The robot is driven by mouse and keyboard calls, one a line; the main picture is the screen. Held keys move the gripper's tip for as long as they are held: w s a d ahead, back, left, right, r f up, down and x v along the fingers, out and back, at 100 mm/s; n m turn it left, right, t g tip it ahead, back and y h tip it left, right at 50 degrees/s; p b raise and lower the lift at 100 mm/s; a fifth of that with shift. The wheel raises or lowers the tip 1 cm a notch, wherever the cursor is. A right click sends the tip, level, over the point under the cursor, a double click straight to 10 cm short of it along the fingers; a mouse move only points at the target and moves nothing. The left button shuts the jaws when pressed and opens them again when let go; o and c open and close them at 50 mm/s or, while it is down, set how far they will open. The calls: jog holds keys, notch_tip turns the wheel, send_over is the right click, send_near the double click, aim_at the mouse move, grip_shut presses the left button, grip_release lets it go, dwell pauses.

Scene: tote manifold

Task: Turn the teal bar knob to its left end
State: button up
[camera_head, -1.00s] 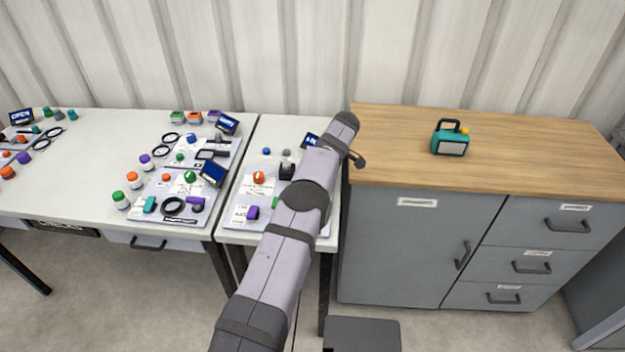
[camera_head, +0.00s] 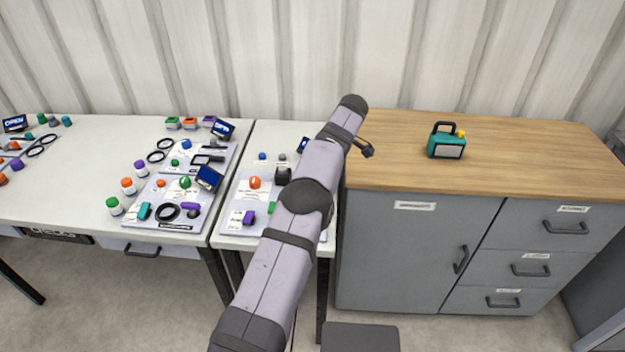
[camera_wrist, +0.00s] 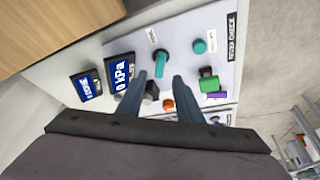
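The teal bar knob (camera_wrist: 160,61) shows in the wrist view as an elongated teal handle on a light panel, beside a small white label. My gripper (camera_wrist: 160,77) is open, its two dark fingers apart. In the picture the knob lies just beyond and between the fingertips. I cannot tell the height gap, and I see no clear contact.
The wrist view shows a round teal button (camera_wrist: 200,46), a green block (camera_wrist: 209,84), a black knob (camera_wrist: 151,92), an orange knob (camera_wrist: 168,105) and a kPa display (camera_wrist: 121,73) near the fingers. A wooden-topped cabinet (camera_head: 400,180) stands right of the panel table.

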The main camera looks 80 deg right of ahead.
jog(key=shift+s+a+r, duration=0.1)
jog(key=shift+s+r, duration=0.05)
jog(key=shift+r, duration=0.25)
